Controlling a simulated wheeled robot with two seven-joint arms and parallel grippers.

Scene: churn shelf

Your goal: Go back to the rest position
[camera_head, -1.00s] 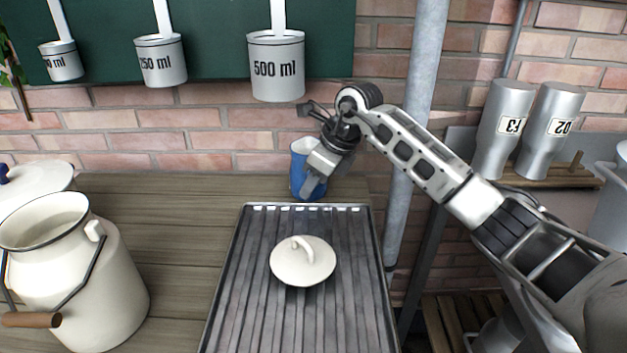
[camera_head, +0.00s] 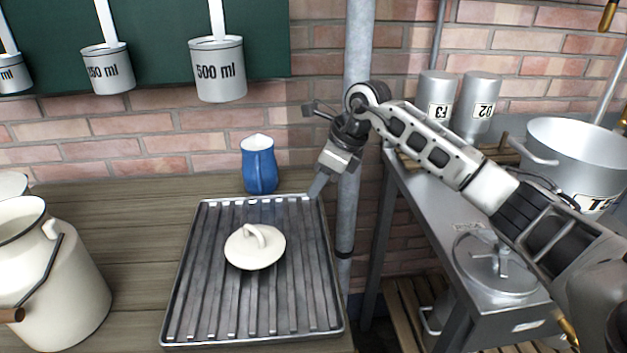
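My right arm comes in from the right, and my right gripper (camera_head: 318,188) points down over the far right corner of the ribbed metal tray. Its fingers are seen edge-on, so I cannot tell whether they are apart. Nothing clearly shows held in it. A blue jug (camera_head: 259,168) with a white rim stands upright on the wooden table behind the tray, apart from the gripper. My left gripper does not show.
A white lid (camera_head: 255,247) lies on the ribbed tray (camera_head: 190,262). A cream milk can (camera_head: 70,285) stands at left. Measuring cups, such as the 500 ml cup (camera_head: 219,72), hang above. A vertical pipe (camera_head: 350,230) stands behind my arm. A large pot (camera_head: 575,160) stands at right.

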